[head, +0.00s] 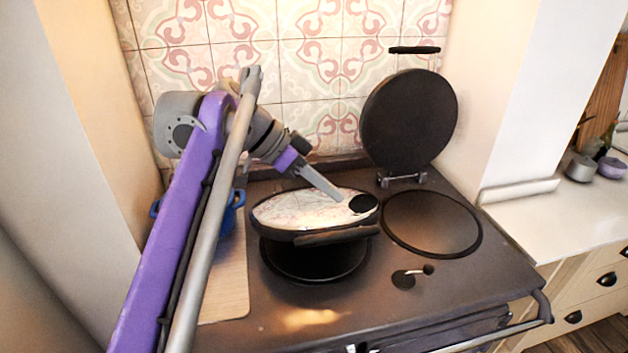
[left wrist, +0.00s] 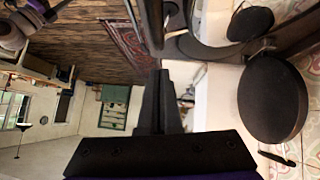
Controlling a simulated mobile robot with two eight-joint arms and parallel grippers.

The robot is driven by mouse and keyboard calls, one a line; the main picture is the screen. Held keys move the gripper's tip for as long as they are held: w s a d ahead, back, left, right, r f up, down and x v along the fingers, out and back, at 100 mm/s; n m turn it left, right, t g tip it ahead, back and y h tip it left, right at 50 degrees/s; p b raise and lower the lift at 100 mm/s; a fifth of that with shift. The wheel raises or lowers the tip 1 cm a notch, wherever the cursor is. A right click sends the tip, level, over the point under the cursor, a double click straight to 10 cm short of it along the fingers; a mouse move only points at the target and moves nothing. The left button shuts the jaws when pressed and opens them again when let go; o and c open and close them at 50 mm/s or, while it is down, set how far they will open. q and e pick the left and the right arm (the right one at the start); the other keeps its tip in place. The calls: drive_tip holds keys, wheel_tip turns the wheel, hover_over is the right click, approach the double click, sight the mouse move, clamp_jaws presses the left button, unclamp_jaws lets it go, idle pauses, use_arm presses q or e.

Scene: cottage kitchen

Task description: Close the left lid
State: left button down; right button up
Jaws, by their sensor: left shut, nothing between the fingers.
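The left lid (head: 290,212) is a round, shiny lid on the stove, swung down low over the left hotplate (head: 315,268). It is tilted, with its front edge and dark handle (head: 335,237) raised above the plate, so a gap shows beneath. My left gripper (head: 340,198) is shut and empty, with its fingertips at the lid's upper face; I cannot tell for sure whether they touch. Its shut fingers also show in the left wrist view (left wrist: 160,100). My right gripper is in neither view.
The right lid (head: 408,120) stands open against the tiled wall, behind the bare right hotplate (head: 432,224). It also shows in the left wrist view (left wrist: 272,103). A blue pot (head: 232,212) stands left of the stove, partly hidden by my arm. A rail (head: 500,330) runs along the stove's front.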

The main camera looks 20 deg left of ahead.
use_arm(q)
drive_tip(key=d+f, duration=0.1)
drive_tip(key=f, duration=0.2)
drive_tip(key=d+f, duration=0.1)
drive_tip(key=f, duration=0.1)
drive_tip(key=shift+w+d+b, duration=0.3)
drive_tip(key=shift+b, duration=0.05)
drive_tip(key=shift+s+f, duration=0.1)
drive_tip(key=shift+f, duration=0.55)
